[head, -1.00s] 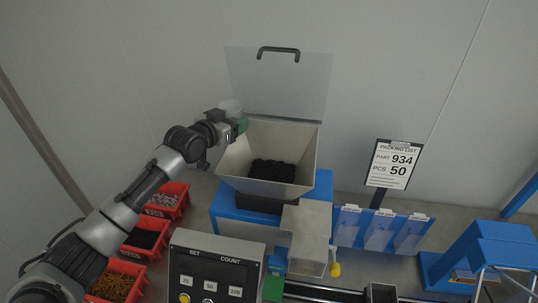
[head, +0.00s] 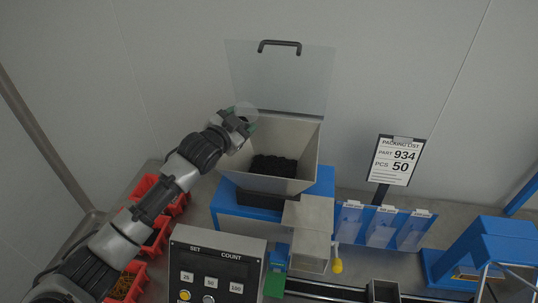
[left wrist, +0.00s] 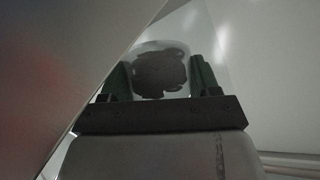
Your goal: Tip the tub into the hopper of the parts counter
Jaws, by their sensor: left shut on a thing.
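My left gripper (head: 245,120) is shut on a small translucent tub (head: 247,108) at the hopper's back left corner. In the left wrist view the tub (left wrist: 158,47) sits between my green fingers (left wrist: 158,80), with a dark mass showing in it. The tub's exact tilt is hard to tell, as the gripper partly hides it. The grey hopper (head: 302,150) is open at the top, on the blue parts counter (head: 228,200), with a heap of black parts (head: 274,166) inside. My right gripper is not in view.
A clear lid (head: 290,80) with a dark handle stands raised behind the hopper. Red bins (head: 140,190) lie left, partly behind my arm. A control panel (head: 215,262) stands in front. A packing list sign (head: 396,160) and blue holders (head: 382,228) are to the right.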

